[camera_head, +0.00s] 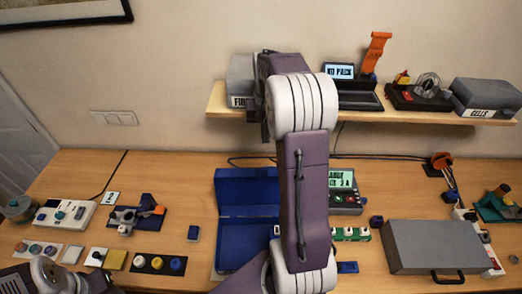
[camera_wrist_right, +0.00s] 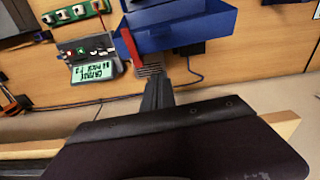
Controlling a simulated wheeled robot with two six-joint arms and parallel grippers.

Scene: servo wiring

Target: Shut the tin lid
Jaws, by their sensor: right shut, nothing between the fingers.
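The blue tin (camera_head: 236,238) stands open on the table, left of my right forearm. Its blue lid (camera_head: 245,186) is raised at the back edge. My right arm crosses in front and hides the tin's right part. In the right wrist view the blue lid (camera_wrist_right: 195,32) shows beyond the fingertips. My right gripper (camera_head: 265,132) points down from the wrist, mostly hidden behind my arm in the head view, above and behind the lid. Its fingers (camera_wrist_right: 152,74) are shut and empty in the wrist view. A left arm link shows at bottom left, but its gripper is out of view.
A wall shelf (camera_head: 415,112) holding several devices is close to my right wrist. A charger with a green screen (camera_head: 344,190) stands right of the tin. A grey case (camera_head: 432,247) lies further right. Small modules lie at the left. A red strip (camera_wrist_right: 131,46) shows near the fingertips.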

